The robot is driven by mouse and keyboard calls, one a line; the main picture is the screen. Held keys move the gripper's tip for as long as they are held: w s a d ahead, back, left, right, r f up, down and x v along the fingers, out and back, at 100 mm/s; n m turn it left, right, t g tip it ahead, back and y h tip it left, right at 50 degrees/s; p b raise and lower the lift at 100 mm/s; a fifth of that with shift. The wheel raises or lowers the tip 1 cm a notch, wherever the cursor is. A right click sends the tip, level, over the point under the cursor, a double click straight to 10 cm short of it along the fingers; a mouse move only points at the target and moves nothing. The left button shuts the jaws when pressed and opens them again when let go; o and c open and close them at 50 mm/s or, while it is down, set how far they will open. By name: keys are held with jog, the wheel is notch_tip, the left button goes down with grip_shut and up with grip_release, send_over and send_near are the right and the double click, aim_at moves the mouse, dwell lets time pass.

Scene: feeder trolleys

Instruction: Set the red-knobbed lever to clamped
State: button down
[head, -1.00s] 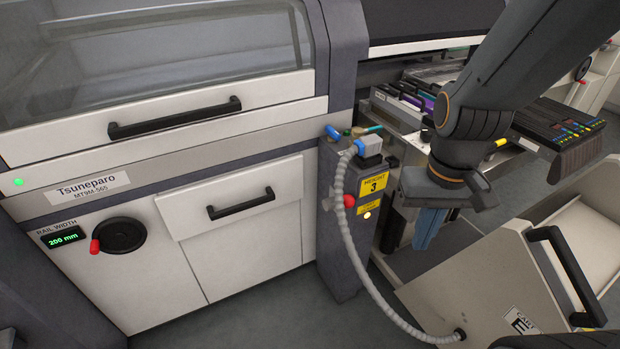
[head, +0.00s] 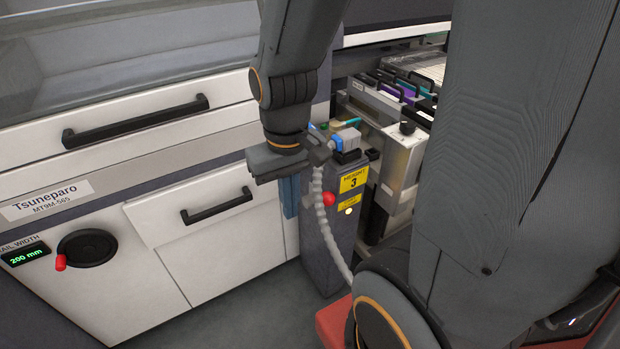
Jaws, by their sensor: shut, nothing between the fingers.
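The red knob (head: 328,199) of the lever shows on the grey post (head: 324,245), below and left of a yellow "HEIGHT 3" label (head: 353,180). The rest of the lever is hard to make out behind the grey ribbed hose (head: 322,205). My gripper (head: 291,214) points down just left of the knob, with its blue fingers together and empty. A gap shows between the fingers and the knob in the picture; the depth between them is unclear. My gripper and wrist hide part of the post's upper left side.
A handwheel with a red handle (head: 60,262) sits at the lower left by a "200 mm" display (head: 24,255). Black drawer handles (head: 216,206) project from the white machine front. Feeders (head: 400,90) stand behind the post. My arm blocks the right side.

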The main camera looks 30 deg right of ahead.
jog(key=w+d+p, duration=0.2)
jog(key=w+d, duration=0.5)
jog(key=w, duration=0.3)
jog(key=w+d+g+p, duration=0.1)
jog(key=w+d+p, duration=0.1)
jog(key=w+d, duration=0.5)
jog(key=w, duration=0.3)
jog(key=shift+d+f+n+g+h, duration=0.3)
jog(key=shift+d+f+h, duration=0.05)
jog(key=shift+h, duration=0.05)
jog(key=shift+f, duration=0.1)
jog(key=s+f+p, duration=0.1)
jog(key=f, duration=0.3)
jog(key=s+d+f+p, duration=0.1)
jog(key=s+f+p, duration=0.1)
jog(key=f, duration=0.2)
jog(key=s+f+p, duration=0.1)
jog(key=f, duration=0.3)
jog(key=shift+s+d, duration=0.15)
jog(key=shift+s, duration=0.15)
